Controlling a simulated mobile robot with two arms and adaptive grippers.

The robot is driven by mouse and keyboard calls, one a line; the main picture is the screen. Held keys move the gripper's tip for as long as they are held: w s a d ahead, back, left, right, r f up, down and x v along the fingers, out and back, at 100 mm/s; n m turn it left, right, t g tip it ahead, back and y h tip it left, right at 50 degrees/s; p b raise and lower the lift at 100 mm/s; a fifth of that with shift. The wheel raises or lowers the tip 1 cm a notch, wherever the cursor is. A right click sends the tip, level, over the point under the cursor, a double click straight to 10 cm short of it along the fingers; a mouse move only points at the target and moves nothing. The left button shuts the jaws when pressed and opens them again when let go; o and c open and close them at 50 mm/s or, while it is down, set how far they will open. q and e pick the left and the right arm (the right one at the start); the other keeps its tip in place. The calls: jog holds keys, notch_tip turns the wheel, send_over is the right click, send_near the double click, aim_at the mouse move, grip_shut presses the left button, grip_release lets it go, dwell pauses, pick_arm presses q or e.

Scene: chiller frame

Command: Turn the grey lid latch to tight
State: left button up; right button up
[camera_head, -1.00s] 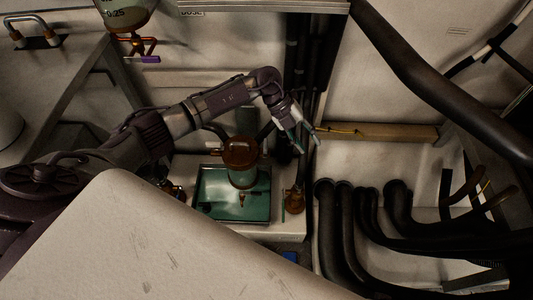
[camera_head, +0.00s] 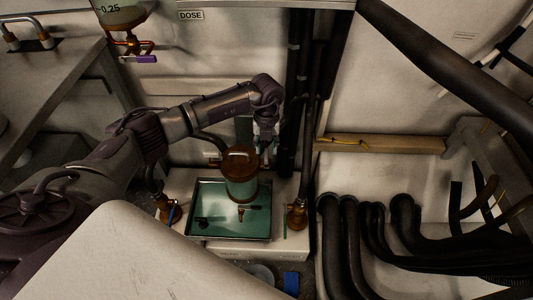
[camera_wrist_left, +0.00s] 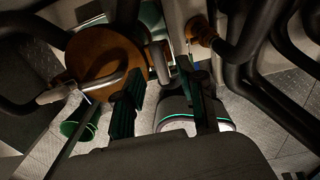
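In the left wrist view the round brown lid (camera_wrist_left: 103,50) fills the upper left. A short pale grey bar (camera_wrist_left: 159,62) at the lid's right edge looks like the latch; its setting cannot be read. My left gripper (camera_head: 266,146) points down just behind and right of the lid. In the left wrist view its two fingers (camera_wrist_left: 161,75) are apart, with the grey bar showing between them. I cannot tell whether they touch it. My right gripper is out of view.
Copper fittings (camera_head: 296,215) and (camera_head: 166,207) stand on either side of the tray. Dark vertical pipes (camera_head: 310,110) rise close to the right of my gripper. Thick black hoses (camera_head: 345,235) fill the lower right. A wooden beam (camera_head: 385,145) runs at the right.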

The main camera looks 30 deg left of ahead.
pick_arm(q)
jog(key=shift+f, duration=1.35)
grip_shut()
